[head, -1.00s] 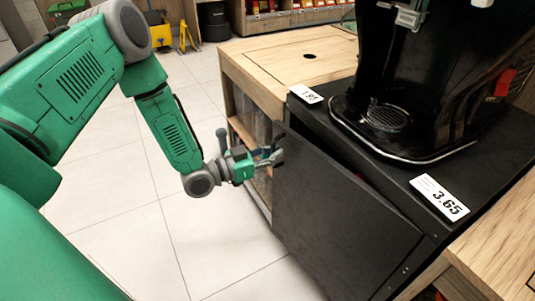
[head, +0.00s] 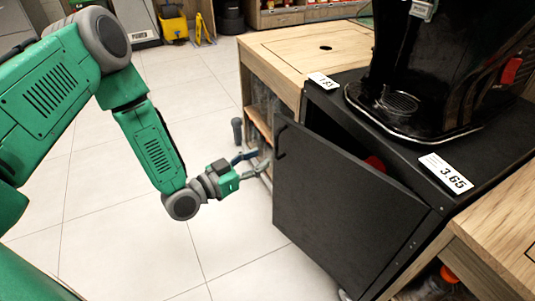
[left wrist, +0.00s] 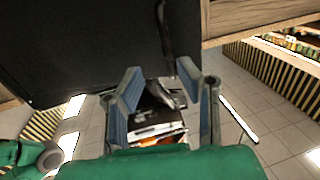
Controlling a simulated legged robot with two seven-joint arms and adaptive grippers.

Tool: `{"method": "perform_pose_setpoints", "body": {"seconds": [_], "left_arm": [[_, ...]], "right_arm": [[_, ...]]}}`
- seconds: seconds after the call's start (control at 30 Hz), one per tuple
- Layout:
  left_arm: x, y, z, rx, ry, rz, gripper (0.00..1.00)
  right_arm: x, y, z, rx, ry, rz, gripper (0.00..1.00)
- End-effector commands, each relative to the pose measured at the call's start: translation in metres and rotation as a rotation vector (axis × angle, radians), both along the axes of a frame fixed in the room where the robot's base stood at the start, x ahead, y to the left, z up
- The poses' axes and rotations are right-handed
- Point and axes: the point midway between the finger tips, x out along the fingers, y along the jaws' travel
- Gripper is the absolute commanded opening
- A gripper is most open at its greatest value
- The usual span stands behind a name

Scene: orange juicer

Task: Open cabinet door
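The black cabinet door (head: 335,195) stands partly open, swung out from the dark cabinet under the juicer. Its handle (head: 281,142) is a small dark bar near the upper left edge. My left gripper (head: 257,162) is open just left of the door's free edge, apart from the handle. In the left wrist view, the two blue-grey fingers (left wrist: 163,105) are spread with nothing between them. The door (left wrist: 90,50) fills the upper left there, and the handle (left wrist: 165,40) lies beyond the fingers. My right gripper is not in view.
The black juicer (head: 440,75) stands on the cabinet top with price tags (head: 446,172). A wooden counter (head: 300,50) adjoins at the back left, another (head: 500,215) at the right. Something red (head: 375,163) shows in the door gap. The tiled floor (head: 100,200) at left is clear.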

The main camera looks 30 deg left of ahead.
Motion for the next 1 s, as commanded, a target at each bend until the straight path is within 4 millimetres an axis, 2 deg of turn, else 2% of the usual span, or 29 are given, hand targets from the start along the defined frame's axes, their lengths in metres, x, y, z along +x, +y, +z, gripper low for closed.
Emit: {"method": "perform_pose_setpoints", "body": {"seconds": [0.1, 0.33, 0.5, 0.77, 0.87, 0.97, 1.0], "left_arm": [[-0.024, 0.015, -0.002, -0.002, 0.005, 0.004, 0.31], [-0.057, 0.034, -0.004, -0.002, 0.008, 0.003, 0.31], [-0.068, 0.038, -0.004, -0.002, 0.008, 0.003, 0.31], [-0.069, 0.039, -0.005, -0.002, 0.007, 0.002, 0.31], [-0.069, 0.037, -0.008, 0.001, 0.026, -0.001, 0.00], [-0.075, 0.021, -0.029, 0.024, 0.152, -0.015, 0.00], [-0.081, 0.011, -0.044, 0.042, 0.244, -0.022, 0.00]], "right_arm": [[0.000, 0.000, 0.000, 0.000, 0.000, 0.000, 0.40], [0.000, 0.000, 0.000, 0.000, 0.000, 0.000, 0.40], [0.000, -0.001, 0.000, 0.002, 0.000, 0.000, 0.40], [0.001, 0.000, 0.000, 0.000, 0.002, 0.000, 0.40], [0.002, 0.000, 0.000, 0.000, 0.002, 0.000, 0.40], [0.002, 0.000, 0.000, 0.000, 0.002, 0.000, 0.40], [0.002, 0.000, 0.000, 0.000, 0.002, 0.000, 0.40]]}}
